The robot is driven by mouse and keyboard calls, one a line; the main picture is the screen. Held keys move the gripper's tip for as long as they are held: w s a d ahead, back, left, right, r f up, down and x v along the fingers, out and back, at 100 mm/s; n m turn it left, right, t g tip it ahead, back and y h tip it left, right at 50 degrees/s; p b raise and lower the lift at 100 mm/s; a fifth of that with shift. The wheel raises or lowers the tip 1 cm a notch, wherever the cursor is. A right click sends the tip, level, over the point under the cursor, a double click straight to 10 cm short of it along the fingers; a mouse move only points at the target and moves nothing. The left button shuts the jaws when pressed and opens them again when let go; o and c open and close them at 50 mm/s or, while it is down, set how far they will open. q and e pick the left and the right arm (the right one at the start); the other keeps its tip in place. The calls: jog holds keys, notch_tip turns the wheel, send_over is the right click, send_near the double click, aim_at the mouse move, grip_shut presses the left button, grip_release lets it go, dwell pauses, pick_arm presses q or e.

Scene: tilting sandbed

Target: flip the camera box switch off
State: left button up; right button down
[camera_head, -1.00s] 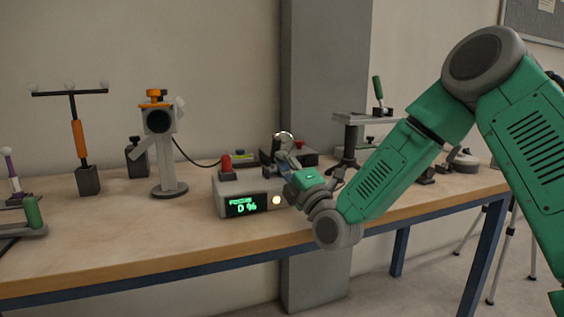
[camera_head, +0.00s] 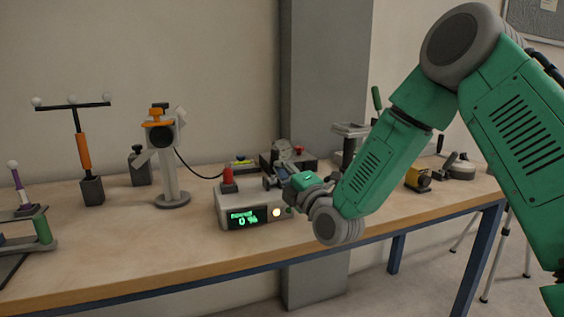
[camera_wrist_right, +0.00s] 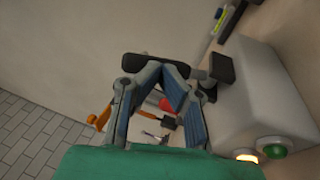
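The camera box (camera_head: 258,207) is a grey box on the table with a green-lit display reading 0 %. A red knob or lever (camera_head: 228,176) stands on its top left. Its front has a lit white button and a green one, also visible in the wrist view at the box's lower edge (camera_wrist_right: 262,105). My right gripper (camera_head: 273,180) is at the box's right rear top. A dark bar and block (camera_wrist_right: 222,68) lie across the fingertips; contact is unclear. My left gripper is not visible.
A camera-like stand (camera_head: 170,165) with an orange top is left of the box, a cable trailing from it. A T-shaped stand (camera_head: 84,150) is farther left. A dark box (camera_head: 300,162) is behind the gripper; a yellow device (camera_head: 417,180) is to the right.

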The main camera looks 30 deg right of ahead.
aim_at(276, 155)
jog(key=w+g+p, duration=0.1)
jog(key=g+p, duration=0.1)
jog(key=p, duration=0.2)
jog(key=w+r+g+p, duration=0.1)
jog(key=g+p, duration=0.1)
jog(key=p, duration=0.2)
jog(key=w+r+m+g+p, duration=0.1)
jog(key=g+p, duration=0.1)
jog(key=p, duration=0.3)
jog(key=shift+w+d+r, duration=0.15)
jog(key=shift+d, duration=0.2)
jog(key=shift+w+f+g+y+p, duration=0.25)
jog(key=shift+w+g+y+p, duration=0.05)
jog(key=shift+p, duration=0.15)
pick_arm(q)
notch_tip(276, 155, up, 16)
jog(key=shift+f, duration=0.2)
pick_arm(e)
jog(key=shift+w+d, duration=0.1)
jog(key=shift+w, duration=0.1)
pick_arm(q)
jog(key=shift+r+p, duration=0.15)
jog(key=shift+p, duration=0.15)
pick_arm(e)
jog(key=shift+w, duration=0.1)
